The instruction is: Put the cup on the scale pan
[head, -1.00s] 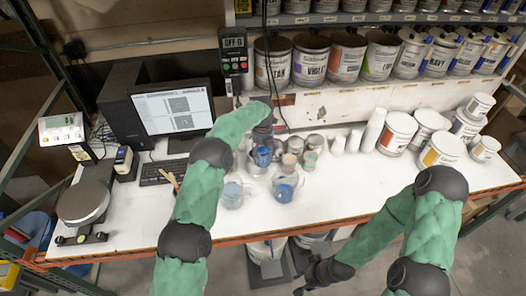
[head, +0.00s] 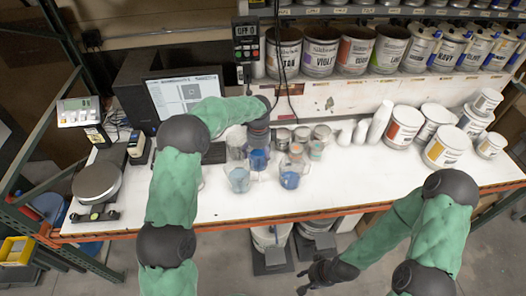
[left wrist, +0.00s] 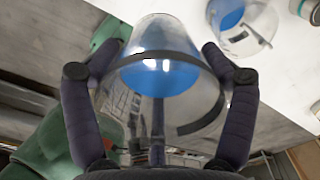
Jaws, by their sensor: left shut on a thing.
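My left gripper (head: 258,143) is shut on a clear cup with blue contents (head: 258,161), behind and between two other cups. In the left wrist view both fingers (left wrist: 160,78) press the sides of this clear cup (left wrist: 155,48), which shows blue inside. The scale pan (head: 97,182) is a bare round grey plate at the left end of the table, well left of the held cup. The scale's display (head: 80,112) stands behind it. My right gripper (head: 328,272) is low in front of the table, away from the cups; its finger opening is unclear.
A clear cup with pale blue contents (head: 238,179) and one with darker blue (head: 290,179) stand near the held cup. Small cans (head: 302,135) are behind. Paint buckets (head: 402,125) fill the right. The table's front-left is clear.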

